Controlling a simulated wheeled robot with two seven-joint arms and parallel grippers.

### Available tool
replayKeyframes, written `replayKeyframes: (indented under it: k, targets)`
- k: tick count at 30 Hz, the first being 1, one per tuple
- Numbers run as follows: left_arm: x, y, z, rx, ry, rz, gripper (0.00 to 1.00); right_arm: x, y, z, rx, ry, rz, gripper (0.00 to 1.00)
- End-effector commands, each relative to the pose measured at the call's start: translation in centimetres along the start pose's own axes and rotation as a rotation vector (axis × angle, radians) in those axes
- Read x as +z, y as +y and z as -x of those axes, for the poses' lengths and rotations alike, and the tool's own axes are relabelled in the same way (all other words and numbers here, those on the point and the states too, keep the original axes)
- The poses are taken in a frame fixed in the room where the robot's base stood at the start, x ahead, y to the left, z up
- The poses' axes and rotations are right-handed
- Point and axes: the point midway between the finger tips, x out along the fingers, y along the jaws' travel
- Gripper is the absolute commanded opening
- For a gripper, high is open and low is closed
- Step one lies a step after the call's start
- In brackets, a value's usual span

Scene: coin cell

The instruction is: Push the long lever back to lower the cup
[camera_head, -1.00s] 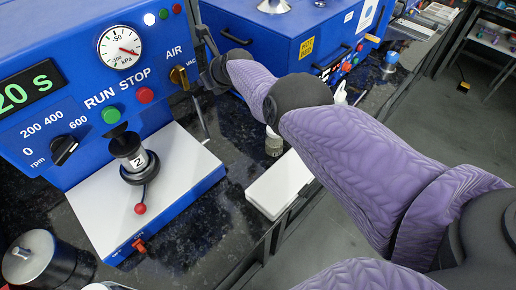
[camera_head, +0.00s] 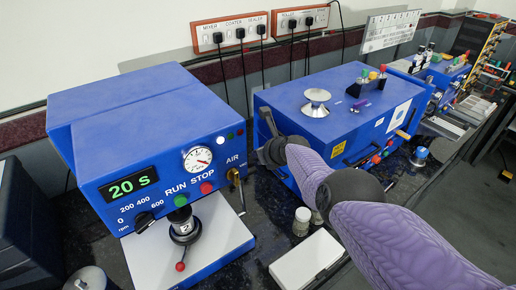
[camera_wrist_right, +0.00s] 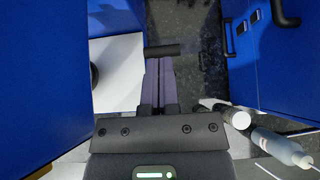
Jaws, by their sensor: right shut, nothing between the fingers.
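The cup (camera_head: 184,221), a dark cylinder marked with a number, stands upright on a black round base over the white deck of the left blue machine. A thin dark rod (camera_head: 241,197), probably the long lever, stands by the machine's right side. My right gripper (camera_wrist_right: 161,65) is shut and empty. In the head view it is right of this machine, in the gap before the second blue machine. In the wrist view a short dark crossbar (camera_wrist_right: 162,50) lies right at its fingertips; I cannot tell if they touch. My left gripper is not in view.
A second blue machine (camera_head: 325,120) with dark handles is close to my right gripper. A small jar (camera_head: 301,222), a white box (camera_head: 306,262) and a bottle (camera_wrist_right: 280,146) stand on the dark counter.

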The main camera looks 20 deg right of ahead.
Motion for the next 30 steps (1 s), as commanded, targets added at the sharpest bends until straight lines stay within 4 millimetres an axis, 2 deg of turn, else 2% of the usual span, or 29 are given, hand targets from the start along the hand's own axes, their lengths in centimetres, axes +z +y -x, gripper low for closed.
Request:
replayKeyframes:
  k: [1,6,23,26,29,30]
  targets:
    - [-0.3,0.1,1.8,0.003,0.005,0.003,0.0,1.2,0.0,1.1,0.0,0.0,-0.001,0.0]
    - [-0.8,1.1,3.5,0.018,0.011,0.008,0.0,1.8,0.0,2.1,0.0,0.0,-0.002,0.0]
    - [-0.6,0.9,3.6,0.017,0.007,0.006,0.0,1.6,-0.1,2.1,-0.001,0.002,0.006,0.0]
    - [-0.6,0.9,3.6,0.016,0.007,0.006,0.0,-0.5,-0.8,2.1,-0.011,0.035,0.147,0.0]
    - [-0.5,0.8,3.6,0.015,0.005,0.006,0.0,-5.7,-1.8,2.9,-0.006,0.131,0.535,0.0]
    - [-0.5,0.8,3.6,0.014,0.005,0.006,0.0,-8.0,-1.9,3.6,0.012,0.179,0.726,0.0]
